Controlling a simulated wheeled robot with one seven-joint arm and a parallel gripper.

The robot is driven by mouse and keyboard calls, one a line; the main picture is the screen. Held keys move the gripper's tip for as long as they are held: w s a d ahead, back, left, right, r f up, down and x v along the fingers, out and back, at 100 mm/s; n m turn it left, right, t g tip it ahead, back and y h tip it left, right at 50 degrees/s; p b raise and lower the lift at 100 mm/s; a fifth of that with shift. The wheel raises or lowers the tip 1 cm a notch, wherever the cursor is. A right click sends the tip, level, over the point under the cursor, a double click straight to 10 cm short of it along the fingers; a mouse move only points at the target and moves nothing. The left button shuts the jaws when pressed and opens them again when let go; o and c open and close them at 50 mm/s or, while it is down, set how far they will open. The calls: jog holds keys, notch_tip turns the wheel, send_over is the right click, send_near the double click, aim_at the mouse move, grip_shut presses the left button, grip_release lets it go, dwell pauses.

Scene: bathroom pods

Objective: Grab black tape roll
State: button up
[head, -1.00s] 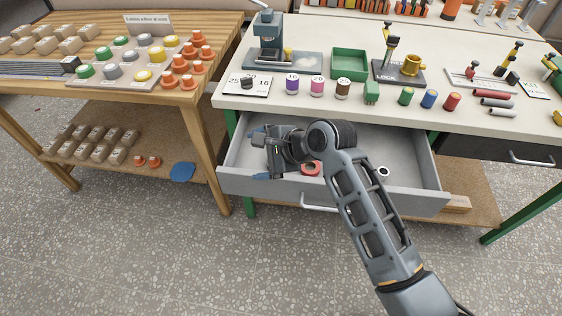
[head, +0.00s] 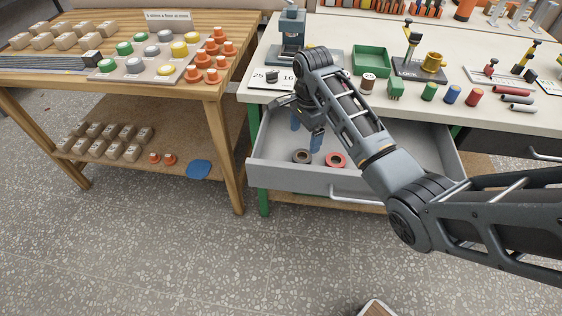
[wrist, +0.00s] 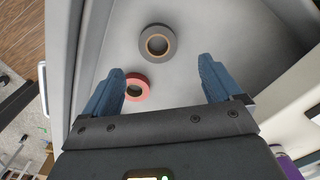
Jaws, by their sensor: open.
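A dark grey tape roll with a tan core (head: 294,158) lies flat in the open drawer, near its front left; it looks grey rather than pure black. It also shows in the wrist view (wrist: 158,57), beyond my fingertips and roughly centred between them. A red tape roll (head: 342,162) lies to its right in the head view. In the wrist view the red roll (wrist: 145,83) is beside my left fingertip. My gripper (head: 306,130) is over the drawer, pointing down, with its blue fingers apart and nothing between them (wrist: 160,72).
The open grey drawer (head: 290,178) has raised walls around the rolls. The workbench top (head: 510,120) overhangs its back, carrying spools, coloured cylinders and a green tray (head: 371,58). A wooden table (head: 215,90) stands to the left. My arm hides the drawer's middle.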

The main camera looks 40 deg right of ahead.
aim_at(302, 156)
jog(key=shift+a+f, duration=0.1)
jog(key=shift+f, duration=1.4)
jog(key=shift+a+f, duration=0.1)
jog(key=shift+f, duration=2.3)
jog(key=shift+c, duration=0.2)
jog(key=c, duration=1.1)
